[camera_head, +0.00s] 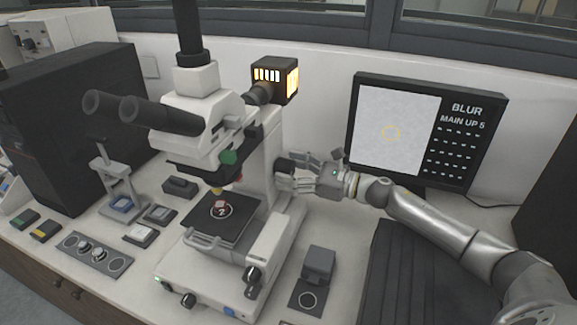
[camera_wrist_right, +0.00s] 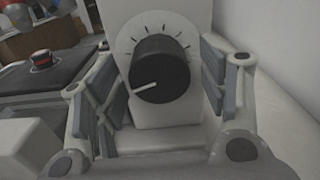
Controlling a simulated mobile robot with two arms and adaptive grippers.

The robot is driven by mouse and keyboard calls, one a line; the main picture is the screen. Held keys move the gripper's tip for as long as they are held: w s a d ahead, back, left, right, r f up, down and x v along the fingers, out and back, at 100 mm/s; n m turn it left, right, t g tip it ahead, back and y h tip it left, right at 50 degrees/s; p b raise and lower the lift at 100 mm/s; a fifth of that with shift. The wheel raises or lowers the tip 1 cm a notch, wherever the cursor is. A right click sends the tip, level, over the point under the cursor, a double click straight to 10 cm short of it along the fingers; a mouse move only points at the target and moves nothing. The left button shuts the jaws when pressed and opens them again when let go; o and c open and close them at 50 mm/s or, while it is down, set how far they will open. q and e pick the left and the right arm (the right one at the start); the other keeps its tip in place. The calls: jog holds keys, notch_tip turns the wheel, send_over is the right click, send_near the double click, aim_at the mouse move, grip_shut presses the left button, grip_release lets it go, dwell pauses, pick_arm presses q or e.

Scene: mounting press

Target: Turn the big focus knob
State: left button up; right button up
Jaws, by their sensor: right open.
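The big focus knob (camera_wrist_right: 159,69) is black and round with a white pointer line, in front of a white plate with dark tick marks in the right wrist view. Its pointer line points to the lower left. In the head view the knob (camera_head: 284,165) shows dark on the right side of the white microscope (camera_head: 262,195), partly hidden by my gripper. My right gripper (camera_head: 290,172) is open. In the right wrist view its grey finger pads (camera_wrist_right: 160,90) stand to the left and right of the knob, with a gap visible on the right. My left gripper is not in view.
A monitor (camera_head: 398,130) behind reads "BLUR" and "MAIN UP 5". A grey block (camera_head: 319,262) stands in front on the right, near a dark ribbed panel (camera_head: 400,270).

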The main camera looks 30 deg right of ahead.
jog(key=shift+w+a, duration=0.3)
jog(key=c, duration=1)
